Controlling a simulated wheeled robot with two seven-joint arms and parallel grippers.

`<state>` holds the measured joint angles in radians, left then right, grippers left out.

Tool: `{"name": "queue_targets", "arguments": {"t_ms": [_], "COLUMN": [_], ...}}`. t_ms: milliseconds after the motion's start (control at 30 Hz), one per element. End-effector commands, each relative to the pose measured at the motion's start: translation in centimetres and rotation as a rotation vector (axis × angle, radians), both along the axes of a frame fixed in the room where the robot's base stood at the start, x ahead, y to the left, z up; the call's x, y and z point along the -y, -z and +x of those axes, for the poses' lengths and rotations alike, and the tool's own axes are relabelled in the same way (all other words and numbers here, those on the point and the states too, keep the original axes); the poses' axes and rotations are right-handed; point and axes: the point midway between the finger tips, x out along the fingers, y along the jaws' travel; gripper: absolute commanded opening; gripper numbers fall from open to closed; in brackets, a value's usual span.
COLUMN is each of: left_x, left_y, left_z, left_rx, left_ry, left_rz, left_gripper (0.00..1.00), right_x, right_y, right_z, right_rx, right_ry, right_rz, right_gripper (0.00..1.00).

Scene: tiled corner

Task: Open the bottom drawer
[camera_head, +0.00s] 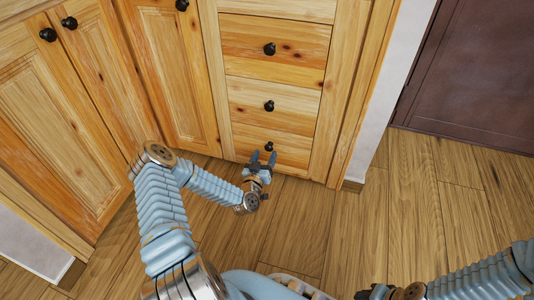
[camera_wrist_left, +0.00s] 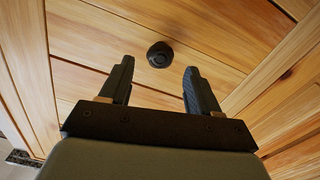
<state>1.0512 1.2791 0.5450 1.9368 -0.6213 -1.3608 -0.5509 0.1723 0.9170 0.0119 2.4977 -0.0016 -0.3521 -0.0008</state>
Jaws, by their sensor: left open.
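The bottom drawer (camera_head: 288,152) is the lowest front in the wooden drawer stack and sits flush with the cabinet. Its round black knob (camera_head: 269,146) shows just beyond my left gripper (camera_head: 263,157). In the left wrist view the knob (camera_wrist_left: 160,54) lies ahead of the gap between the two fingers of my left gripper (camera_wrist_left: 160,75). The fingers are open and nothing is between them; how far they are from the knob is hard to tell. My right gripper (camera_head: 385,292) is at the bottom edge of the head view, partly cut off, with its fingers unclear.
More drawers with black knobs (camera_head: 269,106) (camera_head: 269,49) are above, all shut. Wooden cabinet doors (camera_head: 60,110) stand to the left. A dark brown door (camera_head: 475,75) is at the right, beyond a pale wall. The wood floor (camera_head: 310,215) before the drawers is clear apart from my arms.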

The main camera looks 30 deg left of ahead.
Motion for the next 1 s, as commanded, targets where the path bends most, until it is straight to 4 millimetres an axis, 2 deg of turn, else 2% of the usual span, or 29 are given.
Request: {"name": "queue_targets", "arguments": {"t_ms": [100, 200, 567, 900, 967, 1000], "left_x": [-0.5, -0.6, -0.8, -0.8, -0.8, -0.8], "left_y": [0.2, 0.1, 0.0, 0.0, 0.0, 0.0], "left_z": [1.8, 2.7, 3.3, 3.2, 3.2, 3.2], "left_rx": [0.001, 0.0, -0.002, -0.002, -0.002, -0.002], "left_ry": [-0.002, -0.001, 0.0, 0.0, 0.0, 0.0], "left_rz": [0.0, 0.0, -0.001, -0.001, -0.001, -0.001], "left_gripper": [0.62, 0.62, 0.62, 0.1, 0.01, 0.0], "right_x": [0.0, 0.0, 0.0, 0.0, 0.0, 0.0], "right_y": [0.5, 0.6, 0.6, 0.6, 0.6, 0.6], "right_z": [0.0, 0.0, 0.0, 0.0, 0.0, 0.0], "right_rx": [0.001, 0.001, 0.002, 0.002, 0.002, 0.002], "right_ry": [0.0, 0.0, 0.001, 0.001, 0.001, 0.001], "right_rz": [0.0, 0.0, 0.0, 0.0, 0.0, 0.0], "right_gripper": [0.43, 0.43, 0.43, 0.43, 0.43, 0.43]}}
